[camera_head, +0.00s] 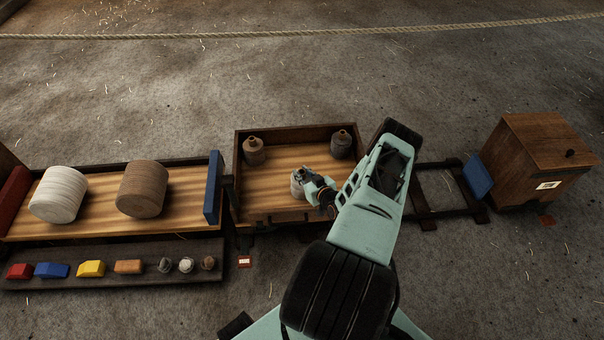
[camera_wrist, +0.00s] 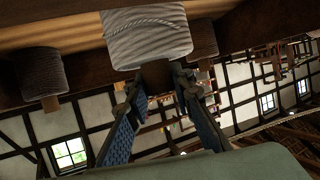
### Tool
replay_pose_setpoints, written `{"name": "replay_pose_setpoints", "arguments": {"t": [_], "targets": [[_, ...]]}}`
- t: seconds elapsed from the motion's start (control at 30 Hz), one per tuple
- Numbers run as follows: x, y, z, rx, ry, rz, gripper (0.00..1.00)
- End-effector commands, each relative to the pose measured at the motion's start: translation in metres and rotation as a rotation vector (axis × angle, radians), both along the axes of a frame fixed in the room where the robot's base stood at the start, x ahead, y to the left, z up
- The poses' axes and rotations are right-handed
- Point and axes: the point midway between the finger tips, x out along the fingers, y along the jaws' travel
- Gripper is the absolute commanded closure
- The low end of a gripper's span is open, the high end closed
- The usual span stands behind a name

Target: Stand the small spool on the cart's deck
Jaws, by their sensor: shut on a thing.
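The small spool (camera_head: 297,185), pale grey and wound with thread, is at my gripper (camera_head: 321,191), over the front middle of the cart's deck (camera_head: 277,180). In the wrist view, which looks upside down, the small spool (camera_wrist: 148,40) fills the upper middle, and its brown wooden end sits between the fingertips of my gripper (camera_wrist: 159,82). My gripper is shut on that end. The spool looks roughly upright and close to the deck; I cannot tell whether it touches. My gripper hides part of it in the head view.
Two darker spools stand at the cart's back corners, left (camera_head: 254,152) and right (camera_head: 341,144). Low walls edge the cart. A left wagon carries a white drum (camera_head: 59,195) and a brown drum (camera_head: 142,189). A wooden box (camera_head: 540,160) stands right. A rope (camera_head: 250,33) crosses behind.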

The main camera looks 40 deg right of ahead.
Motion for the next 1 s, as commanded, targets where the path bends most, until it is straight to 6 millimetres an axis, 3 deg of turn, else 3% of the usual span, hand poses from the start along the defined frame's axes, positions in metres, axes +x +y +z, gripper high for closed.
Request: {"name": "replay_pose_setpoints", "arguments": {"t": [0.07, 0.1, 0.23, 0.63, 1.0], "targets": [[0.001, 0.000, -0.003, -0.001, -0.002, 0.000, 1.00], [0.000, 0.000, -0.003, 0.000, 0.000, 0.000, 0.76], [0.000, 0.000, -0.002, 0.000, 0.001, 0.000, 0.62], [0.000, 0.000, 0.004, 0.000, 0.000, 0.000, 0.62], [-0.070, 0.011, 0.033, 0.000, 0.003, -0.001, 0.62]]}}
